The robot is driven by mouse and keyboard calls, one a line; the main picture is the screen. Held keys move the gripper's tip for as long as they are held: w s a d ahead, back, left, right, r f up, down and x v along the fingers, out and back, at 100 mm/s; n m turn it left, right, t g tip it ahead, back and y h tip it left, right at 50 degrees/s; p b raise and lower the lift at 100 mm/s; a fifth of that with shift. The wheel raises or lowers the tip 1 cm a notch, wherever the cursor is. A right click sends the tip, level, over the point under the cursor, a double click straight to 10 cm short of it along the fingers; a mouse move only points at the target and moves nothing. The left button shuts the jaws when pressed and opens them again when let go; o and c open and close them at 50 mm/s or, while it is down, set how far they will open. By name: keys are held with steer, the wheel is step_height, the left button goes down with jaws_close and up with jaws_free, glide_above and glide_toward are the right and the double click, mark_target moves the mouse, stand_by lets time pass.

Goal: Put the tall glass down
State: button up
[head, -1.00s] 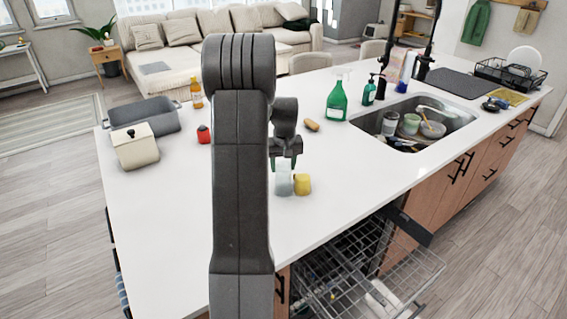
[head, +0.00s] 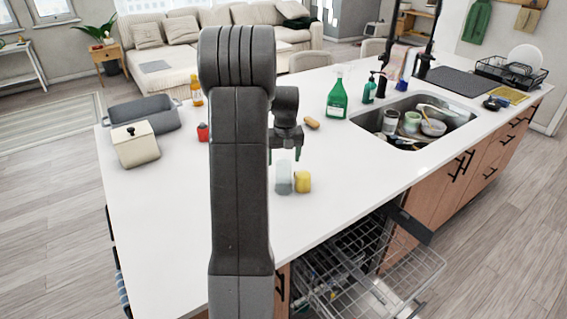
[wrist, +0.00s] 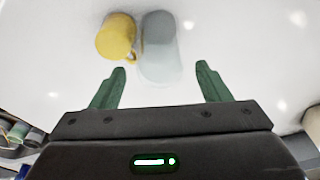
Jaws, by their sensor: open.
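The tall glass (head: 284,179) is pale and translucent and stands on the white counter (head: 340,165), just left of a yellow mug (head: 303,181). In the wrist view the glass (wrist: 159,45) lies ahead of the gap between my green fingers, and the yellow mug (wrist: 115,38) is close beside it on the left. My own arm hides part of the counter to the left.
A sink (head: 415,125) with several dishes is at the right. A green spray bottle (head: 337,100), a cream pot (head: 136,145) and a grey roasting pan (head: 145,112) stand on the counter. An open dishwasher rack (head: 375,265) is below the front edge. The counter's near left is clear.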

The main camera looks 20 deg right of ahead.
step_height(320, 180, up, 10)
steer(key=s+b, duration=0.1)
steer(key=shift+s+f, duration=0.25)
steer(key=f, duration=0.4)
steer(key=w+f+p, duration=0.1)
steer(key=f, duration=0.7)
steer(key=shift+w+p, duration=0.35)
steer(key=shift+p, duration=0.05)
steer(key=shift+w+r, duration=0.15)
steer(key=shift+r, duration=0.2)
steer(key=shift+r+b, duration=0.4)
steer(key=shift+r, duration=1)
